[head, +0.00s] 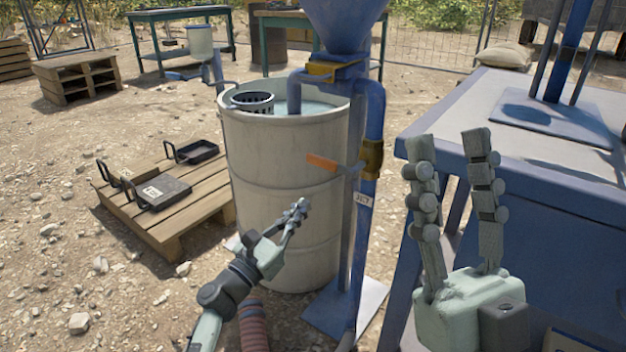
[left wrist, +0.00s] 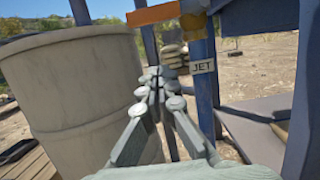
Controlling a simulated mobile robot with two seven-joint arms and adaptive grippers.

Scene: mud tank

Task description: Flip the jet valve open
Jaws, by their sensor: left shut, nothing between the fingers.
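The jet valve has an orange lever (head: 323,162) and a brass-coloured body (head: 371,159) on the blue vertical pipe. The lever sticks out sideways to the left, across the pipe, in front of the drum. A "JET" tag (head: 362,199) hangs below the valve; it also shows in the left wrist view (left wrist: 203,67). My left gripper (head: 299,208) is shut and empty, in front of the drum and below the lever. In the left wrist view the orange lever (left wrist: 152,14) is above its fingertips, apart from them. My right gripper (head: 450,150) is open and empty at the right.
A grey drum (head: 285,220) of water stands behind my left gripper, with a dark basket (head: 252,101) at its rim. A blue hopper (head: 345,25) is above the pipe. A blue table (head: 440,125) is at the right. A pallet (head: 165,215) with trays lies left.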

